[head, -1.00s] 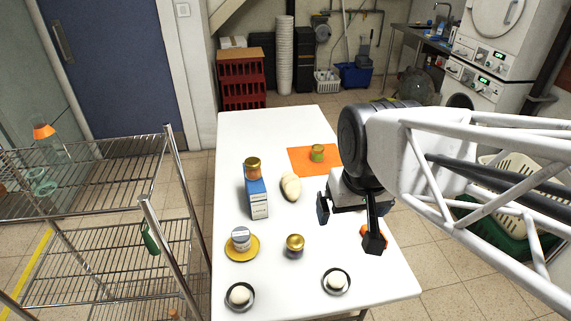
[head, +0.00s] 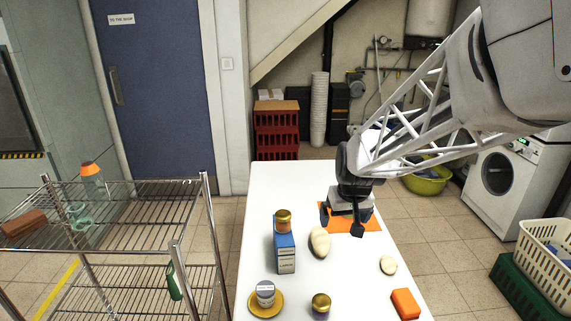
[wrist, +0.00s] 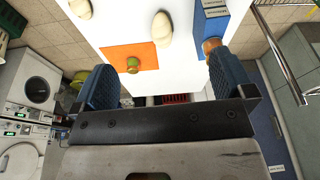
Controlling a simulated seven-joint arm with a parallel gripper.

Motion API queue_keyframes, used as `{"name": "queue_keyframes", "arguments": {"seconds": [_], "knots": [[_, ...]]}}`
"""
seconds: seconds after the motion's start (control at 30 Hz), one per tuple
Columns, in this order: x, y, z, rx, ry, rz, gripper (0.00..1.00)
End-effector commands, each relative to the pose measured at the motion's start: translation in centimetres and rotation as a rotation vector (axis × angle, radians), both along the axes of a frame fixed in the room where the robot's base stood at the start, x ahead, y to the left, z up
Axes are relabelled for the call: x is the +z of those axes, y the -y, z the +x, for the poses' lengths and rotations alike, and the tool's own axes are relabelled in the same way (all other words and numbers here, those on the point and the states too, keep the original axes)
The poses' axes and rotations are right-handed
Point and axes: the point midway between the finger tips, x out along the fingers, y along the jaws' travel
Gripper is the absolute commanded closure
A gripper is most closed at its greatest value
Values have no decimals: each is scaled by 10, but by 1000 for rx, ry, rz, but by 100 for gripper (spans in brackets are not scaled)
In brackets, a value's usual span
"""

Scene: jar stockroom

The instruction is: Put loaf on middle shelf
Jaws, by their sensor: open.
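The loaf (head: 319,242) is a pale, elongated oval lying on the white table, just right of a blue and white box. It also shows in the wrist view (wrist: 162,26), beyond the fingertips. My gripper (head: 340,221) is open and empty, above the orange mat, behind and right of the loaf and apart from it. Both fingers show in the wrist view (wrist: 158,75). The wire rack stands left of the table, with an upper shelf (head: 125,205) and a lower shelf (head: 130,295) in view. I cannot see its full height.
A small pale oval (head: 388,265) and an orange block (head: 405,304) lie at right. A yellow saucer (head: 250,305) holds a tin. A jar (wrist: 133,65) stands on the orange mat (wrist: 115,55).

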Motion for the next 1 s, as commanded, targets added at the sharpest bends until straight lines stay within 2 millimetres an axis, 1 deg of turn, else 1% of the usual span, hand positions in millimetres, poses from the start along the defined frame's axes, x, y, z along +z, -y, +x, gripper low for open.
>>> {"name": "queue_keyframes", "arguments": {"seconds": [0.03,0.2,0.37,0.57,0.6,0.8,0.9,1.0], "knots": [[-9,0,13,4,-2,1,0],[-37,-1,53,21,0,1,0],[-66,-2,89,36,4,0,0],[-108,-2,131,54,8,-1,0],[-118,-2,140,58,9,-2,0],[-164,-3,177,75,14,-6,0],[-185,-3,191,81,16,-7,0],[-202,-3,202,87,18,-9,0]]}}
